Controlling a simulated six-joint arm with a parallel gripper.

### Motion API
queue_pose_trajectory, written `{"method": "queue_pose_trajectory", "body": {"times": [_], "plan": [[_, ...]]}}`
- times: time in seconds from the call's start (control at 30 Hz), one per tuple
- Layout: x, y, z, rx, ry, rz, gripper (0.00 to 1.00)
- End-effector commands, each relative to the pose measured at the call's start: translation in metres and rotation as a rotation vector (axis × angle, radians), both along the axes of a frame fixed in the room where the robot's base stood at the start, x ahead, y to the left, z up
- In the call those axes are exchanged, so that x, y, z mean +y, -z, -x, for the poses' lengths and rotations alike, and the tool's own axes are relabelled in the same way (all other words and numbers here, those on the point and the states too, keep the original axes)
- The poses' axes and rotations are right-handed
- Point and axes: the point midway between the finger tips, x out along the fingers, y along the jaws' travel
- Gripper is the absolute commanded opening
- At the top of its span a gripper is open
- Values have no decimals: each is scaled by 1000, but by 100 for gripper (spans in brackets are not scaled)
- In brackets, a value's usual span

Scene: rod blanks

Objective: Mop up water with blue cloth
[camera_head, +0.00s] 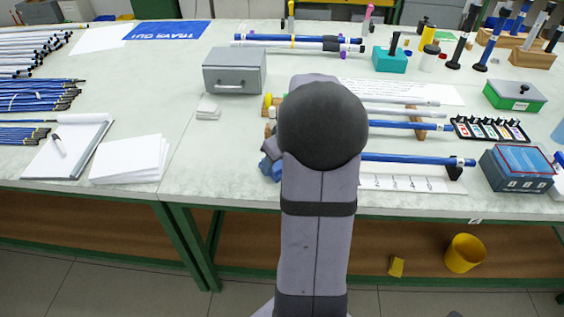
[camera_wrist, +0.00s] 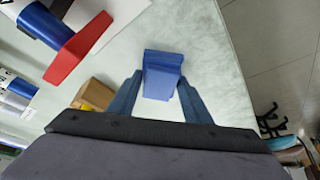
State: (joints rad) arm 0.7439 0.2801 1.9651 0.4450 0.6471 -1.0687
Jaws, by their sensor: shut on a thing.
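The blue cloth (camera_wrist: 163,62) shows in the wrist view as a folded blue piece between the two fingers of my gripper (camera_wrist: 160,82). My gripper is shut on it, above or at the pale worktop; I cannot tell whether the cloth touches the surface. In the head view my arm hides most of the gripper, and a bit of blue (camera_head: 272,171) shows just left of the arm near the table's front edge. No water can be made out on the worktop in either view.
Blue rods (camera_head: 415,160) on supports lie right of my arm, with a blue box (camera_head: 516,168) beyond. A grey metal box (camera_head: 234,70) stands behind. Paper stacks (camera_head: 130,158) lie left. The worktop between the papers and my arm is mostly clear. A yellow bucket (camera_head: 465,253) is below.

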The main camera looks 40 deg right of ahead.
Motion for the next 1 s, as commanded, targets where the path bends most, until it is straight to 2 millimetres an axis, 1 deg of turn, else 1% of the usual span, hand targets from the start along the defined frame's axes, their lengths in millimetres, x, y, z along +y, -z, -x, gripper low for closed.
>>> {"method": "queue_pose_trajectory", "body": {"times": [0.03,0.47,0.53,0.6,0.67,1.0], "plan": [[5,0,-3,3,-3,-3,24],[32,0,-31,2,-3,-2,24],[32,-7,-31,2,0,-2,24],[31,-26,-31,-3,0,3,24],[31,-28,-30,1,2,-1,24],[31,-59,-30,1,1,1,24]]}}
